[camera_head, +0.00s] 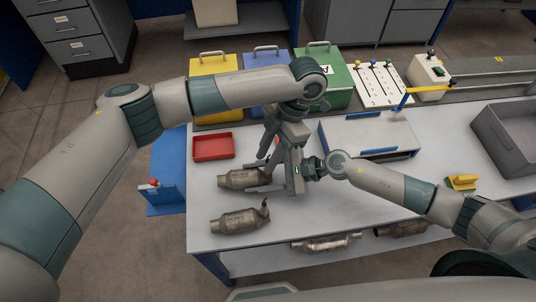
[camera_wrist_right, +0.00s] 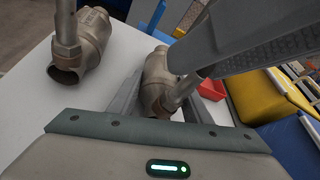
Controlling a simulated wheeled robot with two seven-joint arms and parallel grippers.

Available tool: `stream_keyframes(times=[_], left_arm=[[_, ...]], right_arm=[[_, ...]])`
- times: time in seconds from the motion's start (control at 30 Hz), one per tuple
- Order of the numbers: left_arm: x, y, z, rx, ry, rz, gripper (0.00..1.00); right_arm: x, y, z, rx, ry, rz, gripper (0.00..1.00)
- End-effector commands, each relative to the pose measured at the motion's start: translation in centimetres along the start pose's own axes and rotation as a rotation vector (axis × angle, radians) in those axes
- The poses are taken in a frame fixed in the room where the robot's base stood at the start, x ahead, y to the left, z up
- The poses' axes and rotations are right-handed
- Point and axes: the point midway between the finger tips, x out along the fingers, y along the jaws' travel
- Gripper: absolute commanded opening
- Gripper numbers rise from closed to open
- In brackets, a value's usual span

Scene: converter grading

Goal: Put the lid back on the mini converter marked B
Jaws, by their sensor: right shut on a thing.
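Two metal converters lie on the white table. The far one (camera_head: 243,179) is between the fingers of my right gripper (camera_head: 264,180), which is shut on it. In the right wrist view this converter (camera_wrist_right: 156,78) shows between the fingers, with a pipe end turned towards the camera. The near converter (camera_head: 238,221) lies apart, and it also shows at the left of the right wrist view (camera_wrist_right: 90,40). My left gripper (camera_head: 268,150) hangs just above and behind the held converter; its jaw opening is unclear. I cannot read a B or make out a separate lid on either converter.
A red tray (camera_head: 212,147) sits behind the converters. Yellow (camera_head: 214,82), blue (camera_head: 266,62) and green (camera_head: 335,87) handled boxes line the back. More converters (camera_head: 325,243) lie below the front edge.

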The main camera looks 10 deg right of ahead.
Motion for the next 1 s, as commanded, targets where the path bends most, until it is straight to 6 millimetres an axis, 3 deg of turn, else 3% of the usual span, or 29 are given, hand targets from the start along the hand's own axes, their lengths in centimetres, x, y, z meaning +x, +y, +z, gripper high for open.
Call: stream_keyframes(times=[0.23, 0.6, 1.0], left_arm=[[-0.7, 0.0, -0.3, 0.000, 0.000, -0.001, 0.29], [-4.0, -0.1, -1.6, -0.001, 0.000, -0.001, 0.29], [-4.2, -0.1, -1.7, -0.005, 0.000, -0.001, 0.32]], right_arm=[[0.0, 0.0, 0.0, 0.000, 0.000, 0.001, 0.00], [0.0, 0.1, 0.0, 0.000, 0.000, 0.001, 0.00], [0.0, 0.1, 0.0, 0.000, 0.000, 0.001, 0.00]])
